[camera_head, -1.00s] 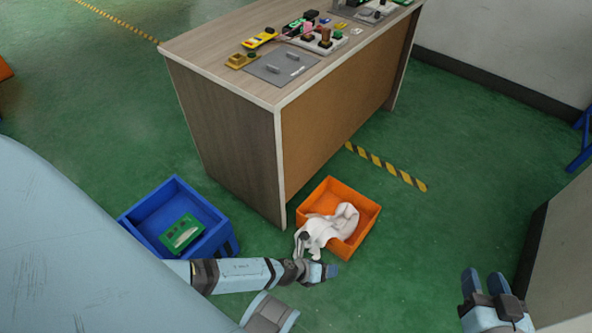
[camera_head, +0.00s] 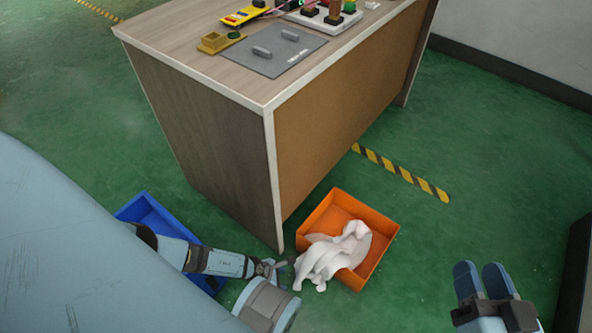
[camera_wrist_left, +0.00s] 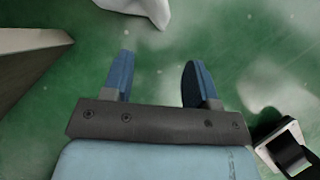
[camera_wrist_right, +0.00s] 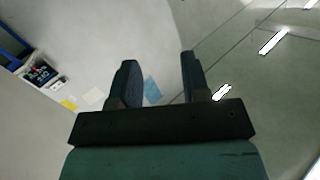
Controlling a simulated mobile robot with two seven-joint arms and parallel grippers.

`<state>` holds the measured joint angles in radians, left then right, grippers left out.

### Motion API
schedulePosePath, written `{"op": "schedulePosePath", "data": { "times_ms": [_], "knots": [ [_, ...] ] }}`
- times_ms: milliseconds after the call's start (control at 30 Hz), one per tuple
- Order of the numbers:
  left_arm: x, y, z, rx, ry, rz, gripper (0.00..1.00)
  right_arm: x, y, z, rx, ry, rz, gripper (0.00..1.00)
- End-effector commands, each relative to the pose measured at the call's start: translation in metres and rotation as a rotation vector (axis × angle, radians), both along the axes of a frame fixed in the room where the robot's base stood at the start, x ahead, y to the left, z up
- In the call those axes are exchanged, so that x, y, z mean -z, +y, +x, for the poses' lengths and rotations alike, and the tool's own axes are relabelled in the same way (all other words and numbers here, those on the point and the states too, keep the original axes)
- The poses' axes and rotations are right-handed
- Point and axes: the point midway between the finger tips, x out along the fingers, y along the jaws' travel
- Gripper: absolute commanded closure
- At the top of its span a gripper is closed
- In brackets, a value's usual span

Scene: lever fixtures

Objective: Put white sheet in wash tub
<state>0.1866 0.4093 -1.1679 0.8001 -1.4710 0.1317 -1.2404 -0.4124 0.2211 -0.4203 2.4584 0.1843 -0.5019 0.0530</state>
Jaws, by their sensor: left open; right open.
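A crumpled white sheet (camera_head: 338,254) lies in and over the near-left wall of an orange tub (camera_head: 379,237) on the floor. Part of it hangs outside toward my left gripper (camera_head: 283,268). In the left wrist view my left gripper (camera_wrist_left: 156,75) is open with only green floor between its fingers; a piece of white cloth (camera_wrist_left: 140,8) shows beyond the fingertips. My right gripper (camera_head: 485,280) is open and empty at the lower right, apart from the tub. It also shows open in the right wrist view (camera_wrist_right: 157,75).
A blue bin (camera_head: 150,212) stands left of the tub, partly hidden by my left arm. A wooden workbench (camera_head: 205,140) with fixtures on top stands behind the tub. Green floor is free right of the tub.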

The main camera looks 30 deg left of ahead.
Motion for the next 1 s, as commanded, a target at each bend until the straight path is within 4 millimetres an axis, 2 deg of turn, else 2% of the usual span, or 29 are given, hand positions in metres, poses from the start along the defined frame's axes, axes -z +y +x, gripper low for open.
{"op": "schedulePosePath", "data": {
  "times_ms": [200, 600, 1000],
  "knots": [
    [0.027, -0.012, 0.009, -0.001, -0.001, -0.004, 0.47, 0.018, -0.003, 0.006, -0.012, -0.03, -0.057, 0.57],
    [0.074, -0.033, 0.027, -0.003, 0.0, -0.004, 0.47, 0.011, -0.017, 0.027, 0.007, -0.303, -0.213, 0.57],
    [0.082, -0.038, 0.032, -0.004, 0.001, -0.003, 0.47, 0.005, -0.018, 0.029, 0.011, -0.344, -0.235, 0.57]
  ]
}}
